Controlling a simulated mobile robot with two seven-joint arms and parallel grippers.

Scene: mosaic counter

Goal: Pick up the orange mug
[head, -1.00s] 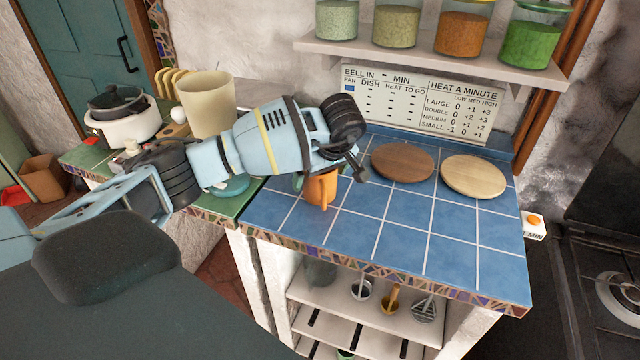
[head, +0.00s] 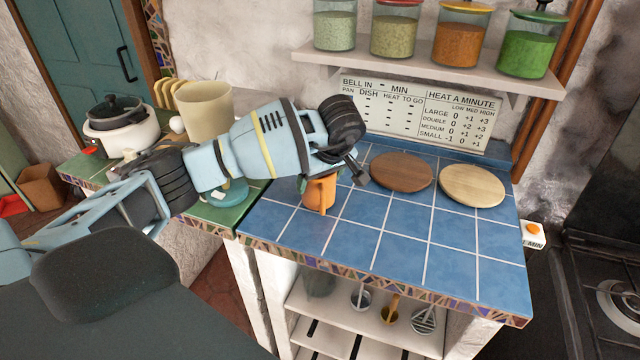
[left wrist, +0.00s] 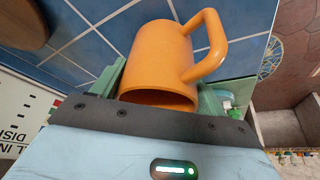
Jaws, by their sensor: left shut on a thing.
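The orange mug (head: 320,194) is over the left part of the blue tiled counter (head: 400,235), partly hidden by my left gripper in the head view. My left gripper (head: 331,181) reaches in from above and left, with its jaws shut on the mug. In the left wrist view the mug (left wrist: 163,62) lies between the two green fingers (left wrist: 160,92), its handle out to the right. I cannot tell clearly whether its base is clear of the tiles. My right gripper is not in view.
Two round wooden boards (head: 402,172) (head: 472,186) lie to the right of the mug. A cream container (head: 204,110) and a white cooker (head: 122,130) stand on the green counter at left. A shelf (head: 430,72) with jars overhangs the back. The front tiles are clear.

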